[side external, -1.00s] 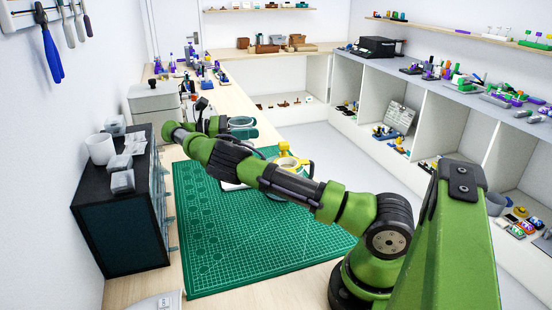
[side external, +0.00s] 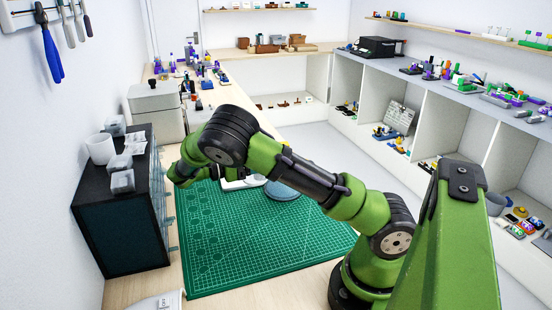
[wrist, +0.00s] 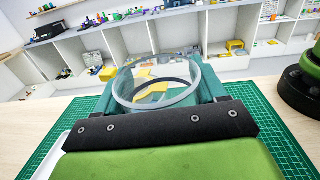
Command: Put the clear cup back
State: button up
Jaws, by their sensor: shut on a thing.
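The clear cup (wrist: 155,104) shows in the wrist view as a see-through round wall with a pale rim. My gripper (wrist: 158,88) is shut on the cup, with a teal finger on each side of it. A yellow shape shows through the cup; I cannot tell whether it is inside or beyond it. In the side view my wrist is bent down near the left part of the green mat (side external: 250,250). The fingers and the cup are hidden there behind my arm.
A blue-grey round disc (side external: 283,190) and a white item (side external: 243,183) lie near the mat's far edge, partly covered by my arm. A dark drawer cabinet (side external: 118,228) with a white cup (side external: 100,148) and small boxes stands at left. The mat's front is clear.

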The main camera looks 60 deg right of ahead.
jog(key=s+a+f+n+t+h, duration=0.2)
jog(key=s+a+f+n+t, duration=0.15)
jog(key=s+a+t, duration=0.35)
jog(key=s+a+f+n+t+h, duration=0.25)
jog(key=s+a+n+t, duration=0.2)
jog(key=s, duration=0.55)
jog(key=shift+w+d+f, duration=0.7)
jog(key=shift+w+f, duration=0.2)
jog(key=shift+w, duration=1.65)
jog(key=shift+w+d+f, duration=0.75)
jog(key=shift+w+f, duration=0.2)
jog(key=shift+w, duration=1.6)
jog(key=shift+w+d+f, duration=0.7)
jog(key=shift+w+f, duration=0.2)
jog(key=shift+w, duration=1.65)
jog(key=shift+f, duration=0.15)
jog(key=o, duration=1.1)
jog(key=shift+o, duration=0.2)
